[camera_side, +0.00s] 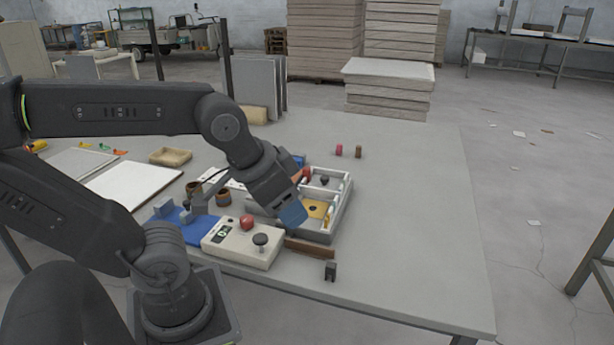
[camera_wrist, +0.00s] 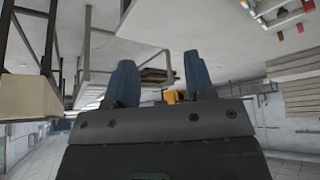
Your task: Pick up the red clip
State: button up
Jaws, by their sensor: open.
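A small orange-red piece (camera_side: 120,152) lies at the far left of the table in the side view, in a loose row with a green piece (camera_side: 86,146). It may be the red clip, but it is too small to be sure. My gripper (camera_side: 292,214) is far to its right, over the front part of a grey divided tray (camera_side: 341,207). Its blue fingers also show in the wrist view (camera_wrist: 158,82); they are apart with nothing held between them. The wrist view is tilted and does not clearly show the clip.
A cream box with a red button (camera_side: 247,222) and a dark knob stands in front of my gripper, on the left. A blue base (camera_side: 168,214), brown cups (camera_side: 193,191) and a white board (camera_side: 133,187) fill the left.

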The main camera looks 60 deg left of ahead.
jog(key=shift+o, duration=0.5)
jog(key=n+g+y, duration=0.1)
jog(key=n+y, duration=0.4)
jog(key=n, duration=0.4)
send_over(307, 169)
jog(key=s+d, duration=0.5)
notch_tip(307, 169, down, 11)
jog(key=x, duration=0.8)
jog(key=shift+a, duration=0.1)
jog(key=shift+w+x, duration=0.15)
jog(key=shift+x, duration=1.3)
jog(key=shift+w+x, duration=0.15)
jog(key=shift+x, duration=1.25)
jog(key=shift+a+r, duration=0.15)
jog(key=shift+r, duration=0.05)
